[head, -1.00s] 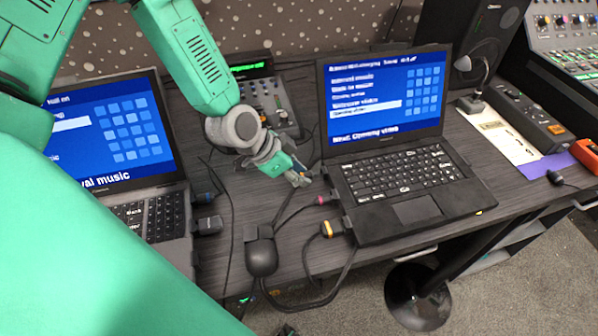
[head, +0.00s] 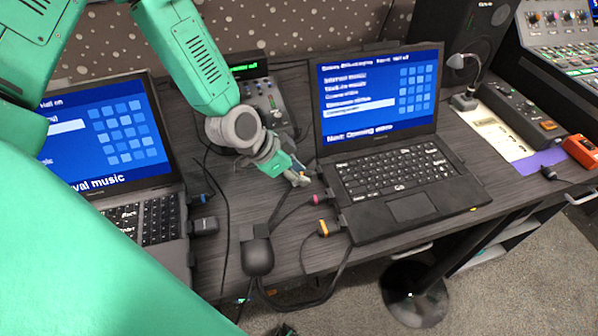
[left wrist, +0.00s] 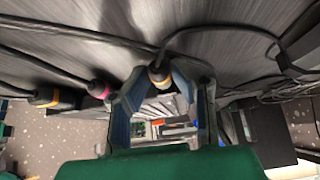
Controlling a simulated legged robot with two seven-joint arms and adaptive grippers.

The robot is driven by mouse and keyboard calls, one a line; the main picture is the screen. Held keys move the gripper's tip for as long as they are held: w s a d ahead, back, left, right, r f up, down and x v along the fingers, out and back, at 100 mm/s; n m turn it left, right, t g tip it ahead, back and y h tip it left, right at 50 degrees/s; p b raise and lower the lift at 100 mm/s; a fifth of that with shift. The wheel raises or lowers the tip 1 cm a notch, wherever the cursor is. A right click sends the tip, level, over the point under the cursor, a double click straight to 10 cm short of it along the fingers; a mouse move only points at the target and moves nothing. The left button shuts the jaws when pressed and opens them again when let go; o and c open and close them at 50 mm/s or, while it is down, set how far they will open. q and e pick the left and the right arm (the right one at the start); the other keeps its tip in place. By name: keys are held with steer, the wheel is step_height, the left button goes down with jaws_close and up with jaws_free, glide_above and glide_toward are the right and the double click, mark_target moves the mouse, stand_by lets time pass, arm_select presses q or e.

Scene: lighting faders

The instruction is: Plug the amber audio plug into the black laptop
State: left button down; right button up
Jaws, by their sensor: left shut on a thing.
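The black laptop (head: 408,209) stands open in the middle of the desk with a blue screen. My left gripper (head: 301,179) is just off its left edge, behind the other plugs there. In the head view the jaws mostly hide this plug. I cannot tell whether its tip touches the laptop. My right gripper is not in view.
A magenta-banded plug (head: 318,199) and an orange-banded plug (head: 326,228) sit at the laptop's left side, with cables trailing left. A black cable box (head: 257,255) is at the desk's front edge. A grey laptop (head: 150,215) stands left, a small mixer (head: 268,105) behind.

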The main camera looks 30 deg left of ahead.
arm_select(q)
steer(key=shift+w, duration=0.2)
steer(key=shift+w+d, duration=0.15)
steer(key=shift+d, duration=0.1)
stand_by(0.4)
steer(key=shift+w+d, duration=0.15)
steer(key=shift+d, duration=0.05)
stand_by(0.9)
steer(key=c, duration=1.3)
jaws_free()
steer(key=shift+w+d, duration=0.1)
steer(key=shift+r, duration=0.1)
steer(key=shift+s+r, duration=0.2)
steer(key=shift+r, duration=0.05)
steer(key=v, duration=1.1)
